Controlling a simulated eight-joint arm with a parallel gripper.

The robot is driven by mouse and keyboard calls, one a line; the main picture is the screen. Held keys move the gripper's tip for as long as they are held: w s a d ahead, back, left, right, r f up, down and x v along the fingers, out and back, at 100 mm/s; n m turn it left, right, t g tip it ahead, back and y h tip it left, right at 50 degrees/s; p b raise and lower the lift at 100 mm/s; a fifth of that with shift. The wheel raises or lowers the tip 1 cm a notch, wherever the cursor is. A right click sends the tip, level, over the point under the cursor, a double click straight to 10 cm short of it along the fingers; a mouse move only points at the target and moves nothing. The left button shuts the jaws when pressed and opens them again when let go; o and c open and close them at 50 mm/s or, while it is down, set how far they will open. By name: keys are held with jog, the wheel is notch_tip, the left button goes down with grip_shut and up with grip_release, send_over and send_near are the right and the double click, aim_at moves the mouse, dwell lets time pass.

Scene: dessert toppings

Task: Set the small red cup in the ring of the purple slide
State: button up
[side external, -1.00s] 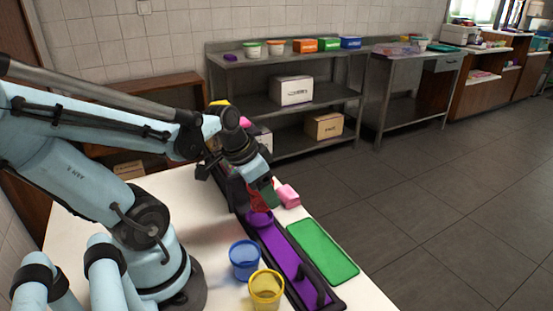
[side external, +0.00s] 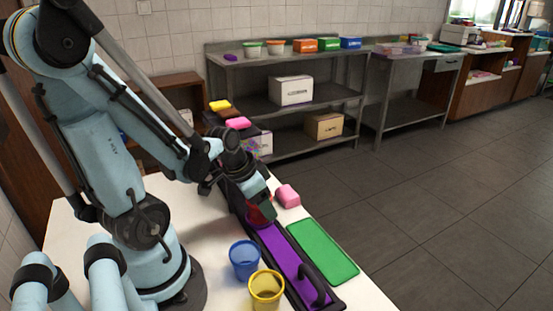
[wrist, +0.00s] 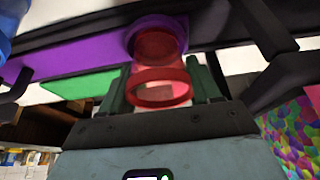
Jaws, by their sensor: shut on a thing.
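The small red cup (side external: 263,213) is held upright or nearly so by my gripper (side external: 257,203) at the far end of the purple slide (side external: 279,245). My gripper is shut on the cup, and its two green fingers show on either side of the cup in the wrist view. There the purple ring (wrist: 132,36) shows around the cup's far end. The cup hides most of the ring, and I cannot tell whether the cup is seated in it or just above it.
A blue cup (side external: 245,259) and a yellow cup (side external: 266,288) stand left of the slide. A green mat (side external: 323,253) lies on its right. A pink block (side external: 287,195) sits close to my gripper. A dark handle (side external: 314,285) rises at the slide's near end.

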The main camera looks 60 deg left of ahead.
jog(key=shift+f, duration=0.15)
jog(key=o, duration=1.1)
jog(key=shift+v, duration=6.1)
jog(key=w+d+t, duration=0.1)
jog(key=w+d, duration=0.1)
jog(key=d, duration=0.1)
jog(key=w+d+t, duration=0.1)
jog(key=w+d, duration=0.5)
jog(key=d, duration=0.1)
jog(key=shift+w+f+t, duration=0.2)
jog(key=shift+f+t, duration=0.05)
jog(key=shift+t, duration=0.15)
